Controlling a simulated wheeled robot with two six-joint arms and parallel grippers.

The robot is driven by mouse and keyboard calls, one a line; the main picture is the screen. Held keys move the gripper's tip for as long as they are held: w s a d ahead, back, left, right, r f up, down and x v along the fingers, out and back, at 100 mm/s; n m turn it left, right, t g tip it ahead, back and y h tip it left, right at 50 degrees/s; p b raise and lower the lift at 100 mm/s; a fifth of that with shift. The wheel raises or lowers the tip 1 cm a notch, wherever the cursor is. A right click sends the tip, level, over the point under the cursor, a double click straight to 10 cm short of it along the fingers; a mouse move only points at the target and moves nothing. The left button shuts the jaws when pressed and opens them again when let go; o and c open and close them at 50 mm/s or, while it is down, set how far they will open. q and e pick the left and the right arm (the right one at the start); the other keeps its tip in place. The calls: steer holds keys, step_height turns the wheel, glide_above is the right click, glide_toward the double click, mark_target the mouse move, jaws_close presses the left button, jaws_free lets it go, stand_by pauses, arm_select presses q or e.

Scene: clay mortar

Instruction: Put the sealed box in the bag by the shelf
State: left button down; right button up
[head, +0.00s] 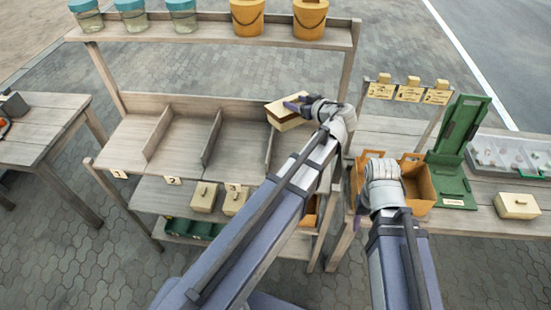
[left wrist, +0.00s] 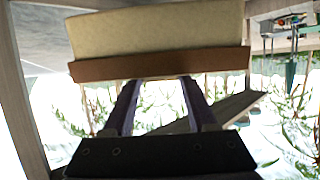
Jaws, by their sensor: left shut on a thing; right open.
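The sealed box (head: 287,122), cream with a brown band, is held by my left gripper (head: 297,104) above the shelf's right end. In the left wrist view, the box (left wrist: 160,35) spans the top, with two purple fingers (left wrist: 160,100) reaching its brown band. The orange-brown bag (head: 419,188) stands open on the table right of the shelf unit (head: 185,110).
A green folding case (head: 456,185) stands right of the bag, and a cream box (head: 517,206) sits at the table's right. Yellow-labelled holders (head: 408,93) stand behind. Buckets (head: 248,17) line the top shelf. Two cream boxes (head: 204,197) sit on a lower shelf. The numbered left bays are empty.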

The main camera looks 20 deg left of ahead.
mark_target(304, 122)
arm_select(q)
steer(key=shift+s+a+f+t+b, duration=0.1)
steer(key=shift+a+f+t+b, duration=0.05)
steer(key=shift+f+b, duration=0.4)
steer(key=shift+s+a+f+t+b, duration=0.15)
steer(key=shift+f+b, duration=0.25)
steer(key=shift+b, duration=0.2)
steer(key=d+f+m+t+b, duration=0.1)
steer(key=f+b, duration=0.1)
steer(key=b, duration=0.1)
steer(key=d+f+m+t+b, duration=0.1)
steer(key=f+b, duration=0.1)
steer(key=b, duration=0.1)
steer(key=w+d+f+t+h+b, duration=0.1)
steer(key=f+b, duration=0.1)
steer(key=b, duration=0.1)
steer(key=shift+w+d+f+m, duration=0.1)
steer(key=shift+d+f+m, duration=0.15)
steer(key=shift+m, duration=0.15)
steer(key=shift+w+d+f+m+t+b, duration=0.2)
steer(key=shift+d+m+t+b, duration=0.1)
steer(key=shift+d+t+b, duration=0.25)
step_height(304, 122, down, 10)
steer(key=b, duration=1)
steer(key=shift+a+f, duration=0.1)
